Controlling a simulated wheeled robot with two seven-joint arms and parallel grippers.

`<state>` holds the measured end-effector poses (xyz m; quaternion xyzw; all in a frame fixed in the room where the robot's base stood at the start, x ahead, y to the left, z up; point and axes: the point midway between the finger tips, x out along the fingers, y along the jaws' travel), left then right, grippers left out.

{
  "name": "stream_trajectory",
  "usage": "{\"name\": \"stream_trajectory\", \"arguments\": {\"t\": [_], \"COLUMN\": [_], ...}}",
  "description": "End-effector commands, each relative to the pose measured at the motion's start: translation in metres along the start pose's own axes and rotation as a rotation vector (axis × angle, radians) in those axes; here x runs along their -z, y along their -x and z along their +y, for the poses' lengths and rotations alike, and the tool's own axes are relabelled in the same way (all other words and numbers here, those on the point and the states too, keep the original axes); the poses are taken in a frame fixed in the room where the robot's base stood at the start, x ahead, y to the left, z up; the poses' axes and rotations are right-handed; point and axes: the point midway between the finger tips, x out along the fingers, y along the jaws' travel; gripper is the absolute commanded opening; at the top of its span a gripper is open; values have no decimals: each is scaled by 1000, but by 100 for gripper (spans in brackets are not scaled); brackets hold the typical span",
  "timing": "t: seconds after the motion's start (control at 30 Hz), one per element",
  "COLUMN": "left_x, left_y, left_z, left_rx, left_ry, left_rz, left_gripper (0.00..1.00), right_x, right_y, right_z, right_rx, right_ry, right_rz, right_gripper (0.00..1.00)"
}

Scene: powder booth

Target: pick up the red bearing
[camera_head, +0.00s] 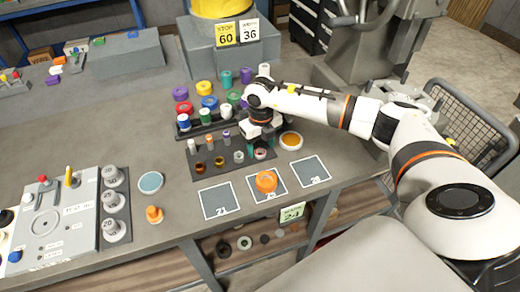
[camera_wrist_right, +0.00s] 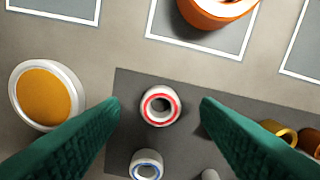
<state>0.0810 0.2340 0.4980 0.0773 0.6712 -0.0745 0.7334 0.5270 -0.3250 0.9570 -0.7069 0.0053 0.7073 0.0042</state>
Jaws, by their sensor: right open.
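The red bearing (camera_wrist_right: 147,107), a small white ring with a red band, stands on a dark mat (camera_wrist_right: 190,85) in the right wrist view. In the head view it shows as a small pale ring (camera_head: 260,154) near the mat's right end. My right gripper (camera_wrist_right: 160,103) is open, with one green finger on each side of the bearing in that view. A gap shows between each finger and the bearing. In the head view the right gripper (camera_head: 262,136) points down over the mat. My left gripper is not in view.
A blue-banded bearing (camera_wrist_right: 147,165) is close beside the red one. An orange-filled white dish (camera_head: 291,140) lies right of the mat. An orange ring-shaped part (camera_head: 266,181) sits on a marked square in front. A rack of coloured spools (camera_head: 205,115) stands behind.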

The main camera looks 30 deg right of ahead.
Motion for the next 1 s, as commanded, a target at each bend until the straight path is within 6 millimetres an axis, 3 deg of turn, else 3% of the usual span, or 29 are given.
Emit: {"name": "stream_trajectory", "arguments": {"t": [0.2, 0.4, 0.7, 1.0], "left_x": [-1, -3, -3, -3], "left_y": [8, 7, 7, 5], "left_z": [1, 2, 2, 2], "left_rx": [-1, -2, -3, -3], "left_ry": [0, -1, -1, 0], "left_rz": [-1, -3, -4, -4], "left_gripper": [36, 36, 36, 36], "right_x": [0, 0, 0, 1], "right_y": [-20, -21, -21, -17], "right_z": [0, 0, 0, 0], "right_rx": [0, 1, 1, 1], "right_ry": [1, 1, 1, 1], "right_rz": [0, 1, 1, 3], "right_gripper": [57, 57, 10, 8]}}
